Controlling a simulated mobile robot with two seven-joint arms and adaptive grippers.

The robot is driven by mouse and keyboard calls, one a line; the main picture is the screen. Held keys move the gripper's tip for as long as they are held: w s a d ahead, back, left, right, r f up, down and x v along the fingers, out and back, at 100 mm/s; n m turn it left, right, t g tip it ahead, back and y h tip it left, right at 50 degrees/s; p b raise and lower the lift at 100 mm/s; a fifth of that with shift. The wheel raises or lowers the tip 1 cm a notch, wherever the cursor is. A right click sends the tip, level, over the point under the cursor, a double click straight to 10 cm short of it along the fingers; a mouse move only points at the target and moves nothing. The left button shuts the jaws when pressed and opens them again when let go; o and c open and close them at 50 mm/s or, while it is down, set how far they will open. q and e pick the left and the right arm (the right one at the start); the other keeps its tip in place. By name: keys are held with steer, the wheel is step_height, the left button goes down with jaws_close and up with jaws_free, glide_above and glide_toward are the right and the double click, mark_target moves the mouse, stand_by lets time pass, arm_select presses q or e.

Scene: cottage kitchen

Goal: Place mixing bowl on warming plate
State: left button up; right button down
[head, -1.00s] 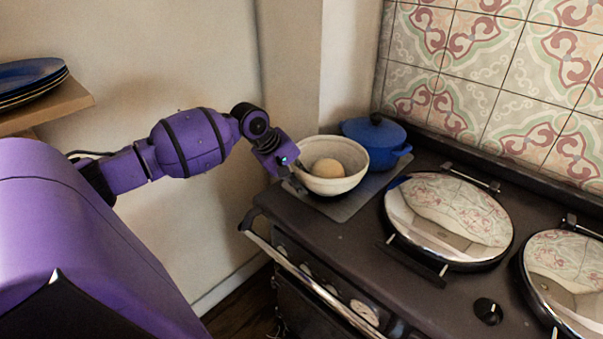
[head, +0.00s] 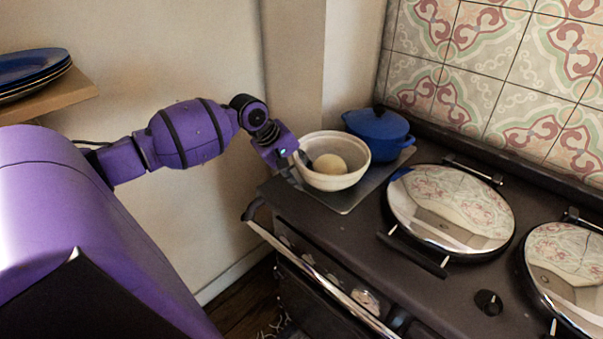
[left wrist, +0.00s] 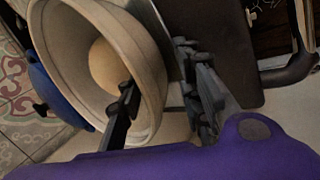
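The cream mixing bowl (head: 340,182) stands upright, with a round pale ball like dough (head: 330,163) in it. The bowl appears to rest on the grey warming plate (head: 348,204) at the stove's left end. My left gripper (head: 299,162) is at the bowl's left rim. In the left wrist view the bowl (left wrist: 150,75) fills the left side. There the left gripper (left wrist: 160,95) straddles the rim, one finger inside the bowl and one outside, spread with a visible gap to the wall. My right gripper is not in view.
A blue lidded pot (head: 378,132) stands just behind and right of the bowl. Two shiny round hob lids (head: 450,209) lie to the right. A rail (head: 320,287) runs along the stove's front. Blue plates (head: 33,70) sit on a wooden shelf at left.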

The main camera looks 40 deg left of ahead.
arm_select(q)
steer(key=p+v, duration=0.1)
steer(key=v, duration=0.9)
steer(key=shift+r, duration=0.2)
steer(key=shift+f, duration=0.1)
